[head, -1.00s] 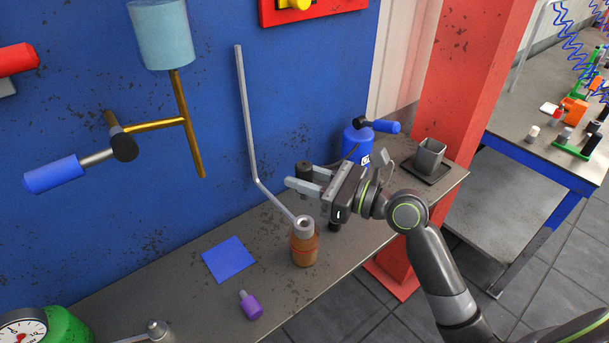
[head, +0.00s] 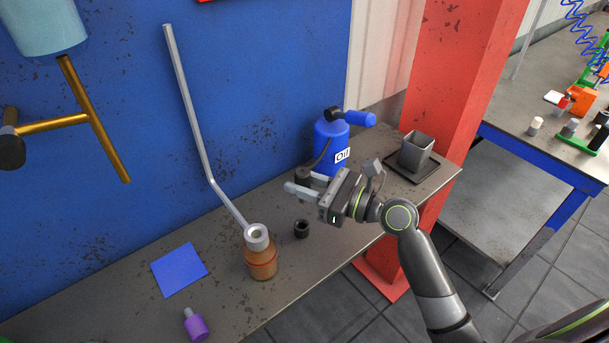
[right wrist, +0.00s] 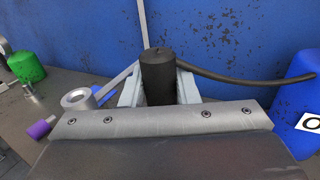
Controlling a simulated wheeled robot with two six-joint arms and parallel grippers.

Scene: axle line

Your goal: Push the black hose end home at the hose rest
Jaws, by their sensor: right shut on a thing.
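My right gripper (head: 303,183) is shut on the black hose end (head: 302,174), a short black cylinder held above the bench. In the right wrist view the hose end (right wrist: 158,78) stands upright between the fingers, and a thin black hose runs from it to the right, toward the blue oil can (right wrist: 296,95). A small black ring-shaped socket (head: 301,228) stands on the bench below the gripper, apart from the hose end. It may be the hose rest; I cannot tell for sure. My left gripper is not in view.
The oil can (head: 331,145) stands behind the gripper. A blue square (head: 179,270) and purple piece (head: 196,326) lie nearer. A grey square cup (head: 416,150) is at right.

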